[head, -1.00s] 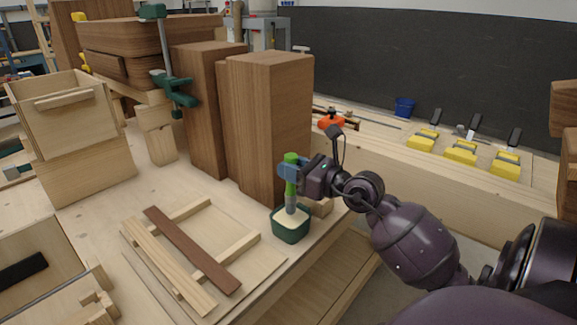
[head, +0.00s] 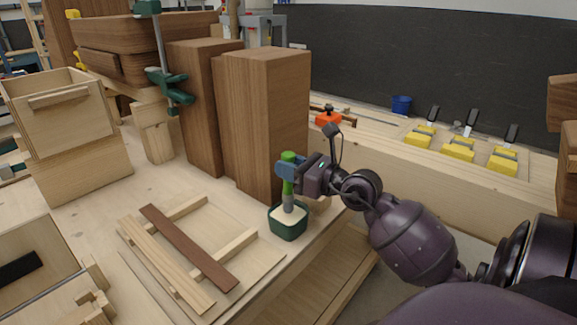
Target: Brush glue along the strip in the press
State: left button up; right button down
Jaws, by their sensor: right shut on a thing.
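My right gripper (head: 289,168) is shut on the green handle of a brush (head: 288,187), held upright. The brush's lower end is in a dark green pot (head: 287,230) of pale glue near the table's front edge. A dark brown strip (head: 188,247) and a light strip (head: 166,266) lie side by side across two light bars on a thin board, left of the pot. I cannot tell which strip is the task's, and nothing in view is clearly the press. My left gripper is not in view.
Tall brown wooden blocks (head: 265,125) stand right behind the pot. A green clamp (head: 168,85) and a light wooden box (head: 68,117) are at the left.

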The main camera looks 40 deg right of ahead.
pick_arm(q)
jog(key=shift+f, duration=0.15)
pick_arm(e)
jog(key=shift+f, duration=0.25)
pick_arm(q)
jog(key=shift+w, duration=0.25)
pick_arm(e)
jog(key=shift+f, duration=0.25)
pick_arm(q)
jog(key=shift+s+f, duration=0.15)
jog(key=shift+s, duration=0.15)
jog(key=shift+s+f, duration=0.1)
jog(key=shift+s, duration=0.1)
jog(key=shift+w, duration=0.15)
pick_arm(e)
jog(key=shift+f, duration=0.1)
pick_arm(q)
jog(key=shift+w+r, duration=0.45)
pick_arm(e)
jog(key=shift+f, duration=0.1)
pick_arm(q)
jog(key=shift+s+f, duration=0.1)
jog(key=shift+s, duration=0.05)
